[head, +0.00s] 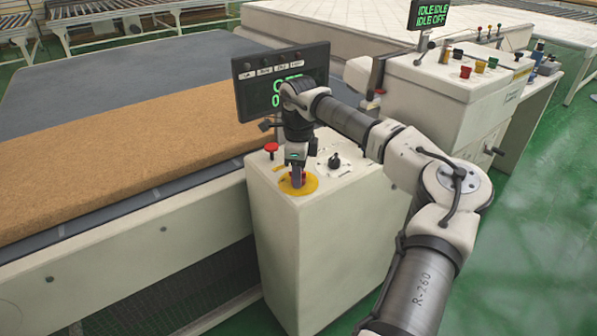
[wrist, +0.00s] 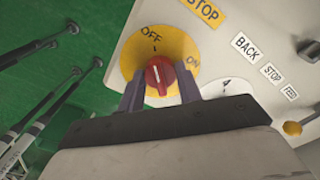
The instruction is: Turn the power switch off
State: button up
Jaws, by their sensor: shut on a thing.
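The power switch is a red rotary knob (wrist: 160,76) on a yellow round plate (wrist: 186,46) marked OFF and ON. In the wrist view its white line points up toward the OFF label. My gripper (wrist: 159,88) is shut on the knob, one finger on each side. In the head view my gripper (head: 298,178) points down onto the yellow plate (head: 309,185) on top of the white control box (head: 320,235). The gripper mostly hides the knob there.
A screen (head: 255,80) with green text, partly hidden by my arm, stands behind the switch. A red button (head: 271,148) and a black knob (head: 335,161) flank the gripper. A brown mattress pad (head: 110,150) lies left. A second console (head: 450,90) stands right.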

dwell(0.4)
jog(key=o, duration=1)
jog(key=shift+r, duration=0.1)
notch_tip(320, 180, up, 14)
jog(key=shift+f+b, duration=0.15)
jog(key=shift+b, duration=0.9)
